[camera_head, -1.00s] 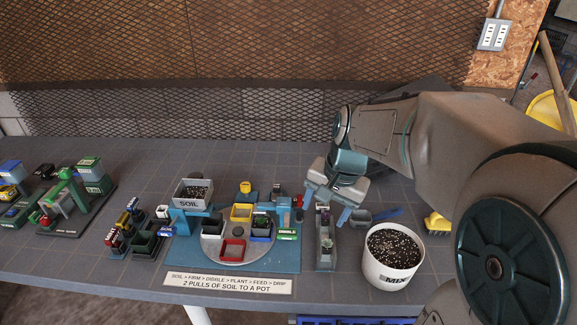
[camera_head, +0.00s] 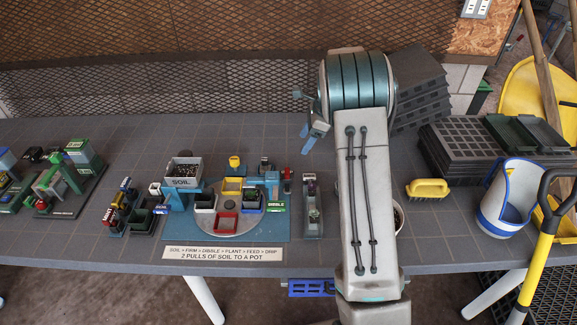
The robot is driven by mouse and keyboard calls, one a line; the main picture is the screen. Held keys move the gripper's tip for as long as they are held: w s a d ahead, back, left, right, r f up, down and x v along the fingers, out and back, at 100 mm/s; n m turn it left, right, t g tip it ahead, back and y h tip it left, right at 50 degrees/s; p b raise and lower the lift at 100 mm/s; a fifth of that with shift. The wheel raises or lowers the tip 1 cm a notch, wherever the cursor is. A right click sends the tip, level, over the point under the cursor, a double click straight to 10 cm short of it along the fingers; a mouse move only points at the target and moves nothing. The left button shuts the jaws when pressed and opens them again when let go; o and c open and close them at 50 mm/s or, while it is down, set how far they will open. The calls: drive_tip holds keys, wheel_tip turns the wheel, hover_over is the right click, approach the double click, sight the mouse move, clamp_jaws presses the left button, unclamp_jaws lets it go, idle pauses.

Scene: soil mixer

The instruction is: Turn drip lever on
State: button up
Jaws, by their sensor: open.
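The soil station on its blue base (camera_head: 262,230) stands at the middle of the table, with a turntable (camera_head: 208,224) carrying square pots. A small post with a red top (camera_head: 287,173) stands at the base's right side. The drip lever is too small to tell for certain among these parts. My gripper (camera_head: 301,113) is open and empty, to the right of and beyond the station, sideways above the back of the table. It is apart from the station.
A grey tray (camera_head: 311,224) lies right of the station. My arm hides most of the mix bucket (camera_head: 398,217). A yellow brush (camera_head: 428,188), stacked black trays (camera_head: 466,145) and a blue-white scoop (camera_head: 506,205) are on the right. A label strip (camera_head: 222,254) lies in front.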

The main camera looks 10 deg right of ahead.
sight(287, 171)
drive_tip(key=p+x, duration=0.2)
drive_tip(key=x, duration=1.1)
drive_tip(key=shift+a+f, duration=0.15)
drive_tip(key=shift+f, duration=0.2)
drive_tip(key=c, duration=1)
